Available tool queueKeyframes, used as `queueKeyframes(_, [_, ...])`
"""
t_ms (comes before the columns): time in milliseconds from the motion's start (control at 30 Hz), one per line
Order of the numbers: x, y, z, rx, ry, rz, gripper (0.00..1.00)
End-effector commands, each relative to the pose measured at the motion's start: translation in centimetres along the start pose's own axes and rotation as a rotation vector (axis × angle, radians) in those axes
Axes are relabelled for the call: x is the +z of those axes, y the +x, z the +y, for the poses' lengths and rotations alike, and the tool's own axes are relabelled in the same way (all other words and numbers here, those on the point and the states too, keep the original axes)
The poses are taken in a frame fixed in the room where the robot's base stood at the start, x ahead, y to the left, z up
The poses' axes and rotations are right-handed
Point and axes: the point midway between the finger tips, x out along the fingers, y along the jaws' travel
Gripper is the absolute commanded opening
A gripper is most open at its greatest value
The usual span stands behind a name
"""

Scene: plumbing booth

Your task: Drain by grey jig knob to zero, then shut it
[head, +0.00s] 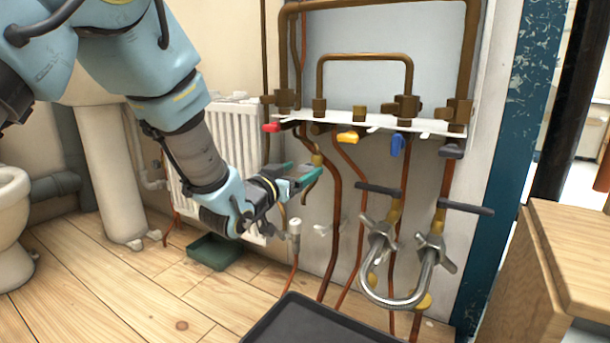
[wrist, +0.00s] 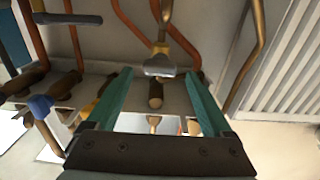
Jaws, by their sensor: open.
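My gripper (head: 306,174) is open and empty, left of the pipework and below the valve row; its two teal fingers also show in the wrist view (wrist: 158,75). A dark grey knob (head: 452,151) hangs at the right end of the row. Two dark grey levers, one left (head: 378,189) and one right (head: 465,207), sit lower, above a braided U-shaped hose (head: 390,300). I cannot tell which grey handle is the jig knob. In the wrist view a greyish fitting with brass (wrist: 160,66) appears between the fingertips, apart from them. No gauge reading is visible.
Red (head: 271,127), yellow (head: 347,138) and blue (head: 397,146) knobs line the white bracket. A radiator (head: 225,140) stands behind my arm. A green tray (head: 215,252) and a black tray (head: 320,325) lie low. A wooden cabinet (head: 570,260) stands at right.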

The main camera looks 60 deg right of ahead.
Motion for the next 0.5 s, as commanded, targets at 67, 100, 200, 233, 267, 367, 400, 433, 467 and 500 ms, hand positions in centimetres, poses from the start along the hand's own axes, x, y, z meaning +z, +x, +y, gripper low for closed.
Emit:
queueKeyframes(67, [0.3, 1.2, 0.1, 0.001, 0.001, 0.002, 0.85])
queueKeyframes(100, [0.3, 1.6, 0.0, 0.001, 0.0, 0.001, 0.85])
queueKeyframes(200, [0.2, 2.5, 0.0, 0.001, 0.0, -0.001, 0.85])
queueKeyframes(233, [0.1, 2.6, 0.0, 0.001, 0.0, 0.0, 0.85])
queueKeyframes(267, [0.1, 2.8, 0.0, 0.001, 0.0, 0.0, 0.85])
queueKeyframes(367, [0.0, 3.0, 0.0, 0.001, 0.0, 0.0, 0.85])
queueKeyframes(400, [0.0, 3.0, 0.0, 0.0, 0.0, 0.0, 0.85])
queueKeyframes(433, [0.0, 3.0, 0.0, 0.0, 0.0, -0.001, 0.85])
queueKeyframes(467, [0.0, 3.0, 0.0, 0.0, 0.0, -0.001, 0.85])
queueKeyframes(500, [0.0, 3.0, 0.0, 0.0, 0.0, -0.001, 0.85])
